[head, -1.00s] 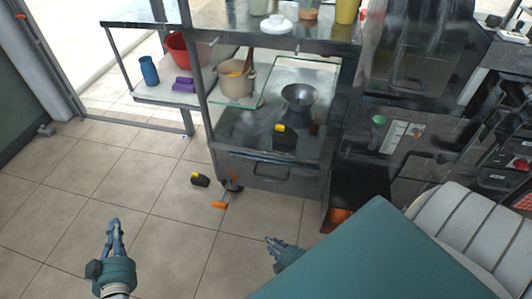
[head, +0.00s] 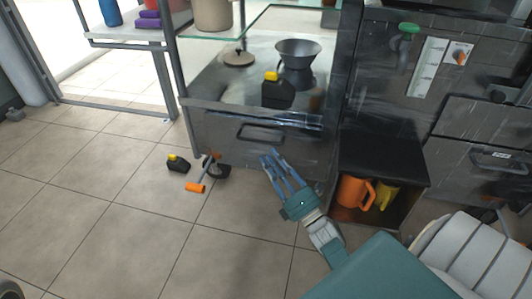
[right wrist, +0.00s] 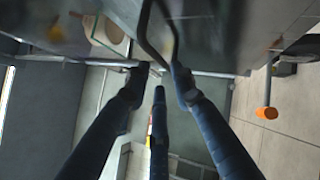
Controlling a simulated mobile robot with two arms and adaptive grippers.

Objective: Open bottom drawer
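The bottom drawer (head: 225,130) is the dark metal front low on the cart, below the shelf. It looks shut, flush with the frame. Its bar handle (head: 262,132) is on the front, and the handle also shows close up in the right wrist view (right wrist: 150,45). My right gripper (head: 275,160) is just below and in front of the handle, pointing up at it. Its blue fingers are spread apart. In the right wrist view the handle is near the fingertips, with no grip on it; contact cannot be told. My left gripper is not in view.
A black bottle with a yellow cap (head: 178,164) and an orange-handled tool (head: 196,186) lie on the floor by the caster. An open compartment with an orange jug (head: 353,192) is right of the drawer. Tiled floor (head: 110,220) is clear at left.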

